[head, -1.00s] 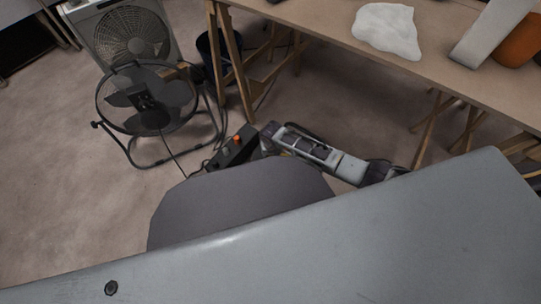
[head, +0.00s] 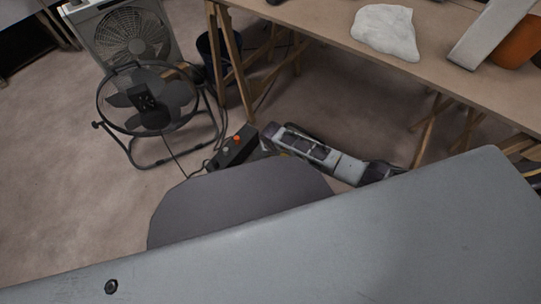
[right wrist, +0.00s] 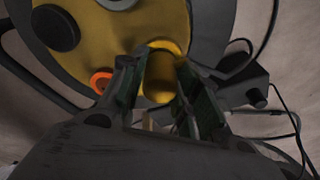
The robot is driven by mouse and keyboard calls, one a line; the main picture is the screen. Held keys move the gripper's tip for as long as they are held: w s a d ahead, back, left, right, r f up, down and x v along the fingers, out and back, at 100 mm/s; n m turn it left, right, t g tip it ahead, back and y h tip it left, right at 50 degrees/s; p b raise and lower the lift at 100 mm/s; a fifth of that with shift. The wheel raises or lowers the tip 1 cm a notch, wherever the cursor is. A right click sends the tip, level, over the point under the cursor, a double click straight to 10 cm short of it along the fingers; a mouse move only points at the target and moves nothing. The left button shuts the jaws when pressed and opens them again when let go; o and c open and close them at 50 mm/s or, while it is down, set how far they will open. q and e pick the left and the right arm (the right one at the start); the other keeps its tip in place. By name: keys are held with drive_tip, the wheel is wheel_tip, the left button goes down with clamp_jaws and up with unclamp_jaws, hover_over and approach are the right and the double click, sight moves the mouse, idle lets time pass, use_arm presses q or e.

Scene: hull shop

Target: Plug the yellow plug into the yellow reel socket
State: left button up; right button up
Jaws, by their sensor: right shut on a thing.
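In the right wrist view, my right gripper (right wrist: 158,92) is shut on the yellow plug (right wrist: 163,76), a rounded yellow cylinder between the two dark fingers. Behind it is the yellow reel (right wrist: 108,35), with a dark rim, a black knob and an orange ring on its face. The plug overlaps the reel's yellow face. The socket is not clearly seen, and I cannot tell whether the plug touches or enters it. In the head view, my grey right arm reaches down to the floor, and my own grey body hides the reel. My left gripper is not in view.
A black box with an orange button (head: 237,138) and cables lies beside my right arm. A round floor fan (head: 150,98) and a box fan (head: 130,38) stand at the left. A workbench (head: 440,85) on wooden trestles carries a white cloth (head: 386,30) and an orange pot (head: 515,45).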

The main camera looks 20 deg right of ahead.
sight(271, 161)
drive_tip(key=shift+f, duration=0.55)
idle(0.6)
drive_tip(key=o, duration=1)
drive_tip(key=shift+o, duration=0.2)
drive_tip(key=shift+r, duration=0.2)
wheel_tip(271, 161, up, 11)
drive_tip(key=s, duration=0.1)
drive_tip(key=shift+s+a+r, duration=0.15)
drive_tip(key=shift+s+r, duration=0.05)
drive_tip(key=shift+s, duration=0.15)
idle(0.7)
